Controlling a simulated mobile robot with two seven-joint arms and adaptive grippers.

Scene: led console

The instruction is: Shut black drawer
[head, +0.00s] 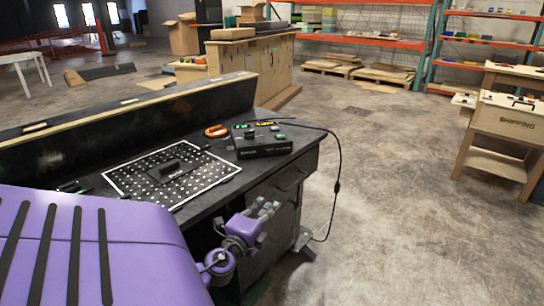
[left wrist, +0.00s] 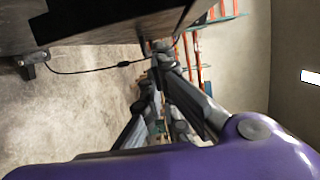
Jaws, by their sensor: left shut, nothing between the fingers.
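The black drawer (head: 292,178) is in the right end of the black desk, below the desktop, with a handle on its front. I cannot tell whether its front stands slightly out from the desk. My left gripper (head: 264,210) is in front of the desk's drawer side, beside and lower than this drawer front, and hides part of the desk behind it. In the left wrist view the left gripper (left wrist: 160,50) is shut and empty, its tips close to a dark panel of the desk (left wrist: 110,22). Whether they touch it is unclear. My right gripper is out of sight.
The desktop (head: 215,155) holds a dotted board (head: 205,178), a black console box (head: 262,150) and an orange ring-shaped item (head: 216,131). A black cable (head: 338,165) hangs from the console to the floor. Clear floor (head: 400,200) lies to the right, before the shipping table (head: 515,122).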

